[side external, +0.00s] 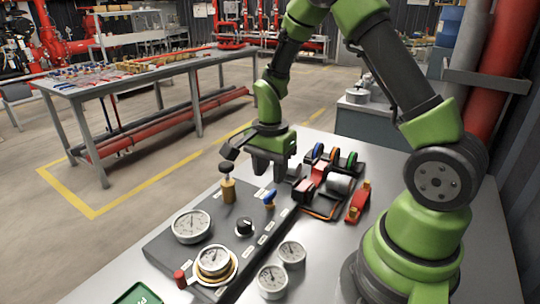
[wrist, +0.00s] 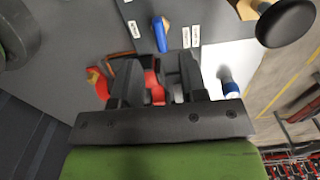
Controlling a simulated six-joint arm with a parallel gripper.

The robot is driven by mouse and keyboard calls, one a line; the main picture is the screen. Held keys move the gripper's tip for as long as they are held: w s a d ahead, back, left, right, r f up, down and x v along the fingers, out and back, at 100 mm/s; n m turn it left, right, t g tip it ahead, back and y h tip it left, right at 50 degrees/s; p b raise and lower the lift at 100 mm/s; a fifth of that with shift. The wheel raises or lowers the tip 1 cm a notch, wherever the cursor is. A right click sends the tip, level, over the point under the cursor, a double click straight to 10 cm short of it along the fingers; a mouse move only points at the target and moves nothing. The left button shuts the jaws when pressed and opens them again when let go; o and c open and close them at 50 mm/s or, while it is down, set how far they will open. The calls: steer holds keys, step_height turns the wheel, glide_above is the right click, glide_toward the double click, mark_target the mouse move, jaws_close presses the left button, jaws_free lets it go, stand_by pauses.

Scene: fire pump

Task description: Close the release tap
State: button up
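A small tap with a blue handle (side external: 269,198) stands on the dark control panel (side external: 180,240), beside a black knob (side external: 244,226). I take it to be the release tap, but its label is too small to read. The blue handle also shows at the top of the wrist view (wrist: 160,34), beyond my fingertips. My gripper (side external: 268,175) hangs above the panel's far end, apart from the tap. In the wrist view my gripper (wrist: 160,75) has its fingers apart, with nothing seen held between them.
A brass post with a black ball knob (side external: 228,188) rises near the tap. Gauges (side external: 191,226) sit on the panel's near part. A rack of coloured parts (side external: 325,178) and a red part (side external: 358,202) lie right of my gripper. Bare tabletop (side external: 335,250) shows right of the panel.

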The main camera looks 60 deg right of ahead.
steer(key=shift+r, duration=2.2)
step_height(320, 180, up, 10)
steer(key=n+t, duration=0.3)
steer(key=n, duration=0.3)
glide_above(270, 193)
steer(key=s+a, duration=0.4)
steer(key=a, duration=0.1)
steer(key=s+a+r+n+t+y, duration=0.2)
steer(key=s+a+r+n+t, duration=0.2)
steer(key=s+n, duration=0.4)
steer(key=shift+s+a+r, duration=0.65)
steer(key=shift+s+r, duration=0.3)
steer(key=shift+s, duration=0.15)
